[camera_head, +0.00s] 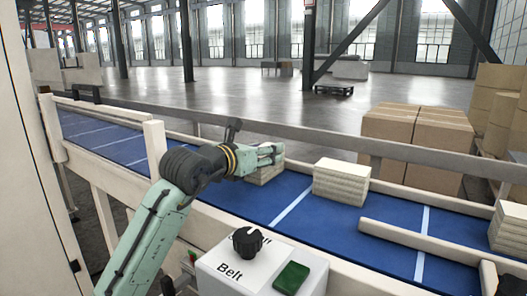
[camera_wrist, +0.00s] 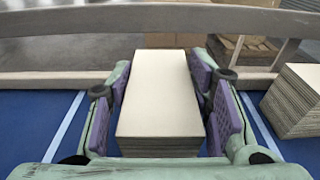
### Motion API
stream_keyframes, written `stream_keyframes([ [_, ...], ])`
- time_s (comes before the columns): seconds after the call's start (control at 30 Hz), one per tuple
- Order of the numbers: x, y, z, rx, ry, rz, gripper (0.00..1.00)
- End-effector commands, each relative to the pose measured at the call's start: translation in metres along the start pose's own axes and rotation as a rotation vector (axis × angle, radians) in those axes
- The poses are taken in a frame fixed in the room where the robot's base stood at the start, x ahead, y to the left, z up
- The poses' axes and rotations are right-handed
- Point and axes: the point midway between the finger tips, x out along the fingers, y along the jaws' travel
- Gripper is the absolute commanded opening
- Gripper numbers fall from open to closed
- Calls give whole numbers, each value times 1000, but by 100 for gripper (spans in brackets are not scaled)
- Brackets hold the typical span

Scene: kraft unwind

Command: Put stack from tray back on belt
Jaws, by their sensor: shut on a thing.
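In the wrist view a cream-topped stack of flat sheets (camera_wrist: 160,95) stands between the purple pads of my gripper (camera_wrist: 168,100), which is shut on it from both sides. In the head view my gripper (camera_head: 268,153) reaches over the blue belt (camera_head: 262,202), and the held stack (camera_head: 265,173) shows partly behind it. The stack is at the belt surface; I cannot tell whether it touches it. The belt also shows in the wrist view (camera_wrist: 40,122). No tray can be made out clearly.
A second stack (camera_head: 342,182) sits on the belt to the right, and another stack (camera_head: 509,229) stands at the far right edge. A wooden guide bar (camera_head: 415,242) and a far rail (camera_head: 330,147) border the belt. The Belt control box (camera_head: 262,268) stands in front.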

Motion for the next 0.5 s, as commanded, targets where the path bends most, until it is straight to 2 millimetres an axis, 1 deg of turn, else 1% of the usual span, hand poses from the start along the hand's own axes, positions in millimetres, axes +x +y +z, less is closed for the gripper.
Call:
stream_keyframes([
  [0.03,0,0,-2,0,-1,0,10],
  [0.07,0,0,0,0,-1,0,47],
  [0.4,0,0,0,0,0,0,70],
  [0.5,0,0,0,0,0,0,70],
])
